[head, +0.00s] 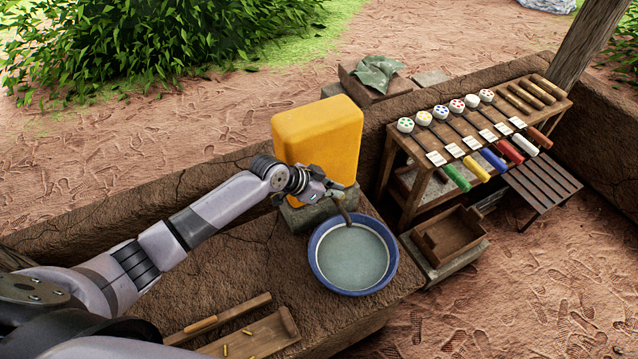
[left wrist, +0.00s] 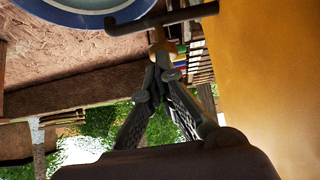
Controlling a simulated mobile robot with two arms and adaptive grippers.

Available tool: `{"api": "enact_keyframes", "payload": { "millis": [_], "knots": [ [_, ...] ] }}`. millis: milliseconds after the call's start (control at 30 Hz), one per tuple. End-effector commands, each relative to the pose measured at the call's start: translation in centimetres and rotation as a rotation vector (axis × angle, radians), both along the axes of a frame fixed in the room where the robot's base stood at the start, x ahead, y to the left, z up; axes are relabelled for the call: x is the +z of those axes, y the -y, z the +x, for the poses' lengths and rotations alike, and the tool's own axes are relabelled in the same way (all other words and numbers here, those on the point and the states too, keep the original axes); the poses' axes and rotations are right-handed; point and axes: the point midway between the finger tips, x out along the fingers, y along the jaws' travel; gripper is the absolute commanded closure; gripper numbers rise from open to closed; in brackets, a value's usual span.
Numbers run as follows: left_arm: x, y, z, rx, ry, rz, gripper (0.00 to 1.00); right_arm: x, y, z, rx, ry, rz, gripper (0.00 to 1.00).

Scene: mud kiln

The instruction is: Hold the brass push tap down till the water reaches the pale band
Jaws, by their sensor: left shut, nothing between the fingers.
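A yellow water container (head: 318,135) stands on a stone block at the wall. A blue-rimmed basin (head: 318,268) sits in front of it, with grey-green water (head: 352,258) in it. My left gripper (head: 334,193) is shut and empty at the tap, beside the container. In the left wrist view its fingertips (left wrist: 158,68) meet near the small brass tap part (left wrist: 160,38); I cannot tell if they press it. My right gripper is out of view.
A wooden rack (head: 425,175) with coloured handles and dotted white pots stands to the right. A wooden box (head: 450,238) lies below it. A wooden tray (head: 262,338) with small brass pieces lies at the lower left.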

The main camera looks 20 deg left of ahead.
Motion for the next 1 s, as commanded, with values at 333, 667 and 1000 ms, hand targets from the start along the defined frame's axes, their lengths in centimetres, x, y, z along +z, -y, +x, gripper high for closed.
{"api": "enact_keyframes", "payload": {
  "millis": [333, 667, 1000],
  "knots": [
    [5.2, -3.7, -3.5, 0.001, 0.006, 0.003, 1.00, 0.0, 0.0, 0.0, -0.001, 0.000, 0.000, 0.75],
    [7.3, -5.0, -5.0, 0.001, 0.005, -0.001, 1.00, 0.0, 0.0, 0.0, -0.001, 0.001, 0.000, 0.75],
    [7.4, -5.0, -4.9, 0.001, 0.006, -0.002, 1.00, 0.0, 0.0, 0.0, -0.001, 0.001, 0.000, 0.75]
  ]
}}
